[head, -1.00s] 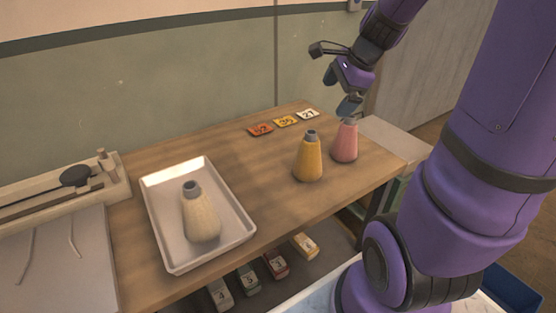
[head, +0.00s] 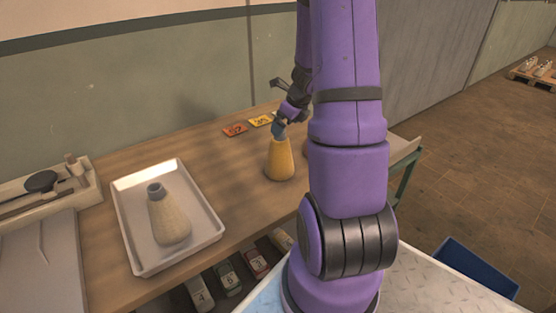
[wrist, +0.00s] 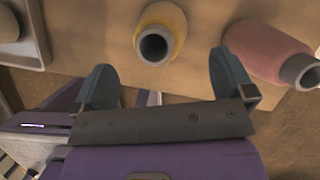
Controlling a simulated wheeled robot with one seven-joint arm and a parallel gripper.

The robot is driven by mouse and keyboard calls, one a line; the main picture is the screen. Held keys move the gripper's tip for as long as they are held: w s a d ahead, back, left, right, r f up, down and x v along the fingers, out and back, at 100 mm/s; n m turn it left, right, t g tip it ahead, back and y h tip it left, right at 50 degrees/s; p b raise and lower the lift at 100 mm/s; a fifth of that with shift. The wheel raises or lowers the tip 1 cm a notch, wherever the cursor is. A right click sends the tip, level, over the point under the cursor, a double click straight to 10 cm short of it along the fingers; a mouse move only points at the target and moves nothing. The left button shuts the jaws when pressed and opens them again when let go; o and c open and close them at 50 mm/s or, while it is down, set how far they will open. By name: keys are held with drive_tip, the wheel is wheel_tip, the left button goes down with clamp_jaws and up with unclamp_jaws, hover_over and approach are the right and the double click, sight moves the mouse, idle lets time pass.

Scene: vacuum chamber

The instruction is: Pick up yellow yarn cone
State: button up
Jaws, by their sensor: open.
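The yellow yarn cone (head: 280,161) stands upright on the wooden table, its grey tip up. In the wrist view the yellow cone (wrist: 164,28) is ahead of the gap between my fingers, its open tip facing the camera. My gripper (head: 280,130) is open and empty, close to the cone's top in the head view. In the wrist view its two blue-grey fingers (wrist: 166,85) are spread wide, with the cone not between them.
A pink cone (wrist: 270,50) is close beside my right-hand finger; my arm mostly hides it in the head view. A cream cone (head: 168,217) stands in a white tray (head: 207,233) on the left. Number cards (head: 235,130) lie at the back. The table between tray and yellow cone is clear.

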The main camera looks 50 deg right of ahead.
sight(280, 153)
drive_tip(key=x, duration=0.6)
drive_tip(key=shift+a, duration=0.25)
drive_tip(key=shift+c, duration=0.5)
drive_tip(key=c, duration=1.5)
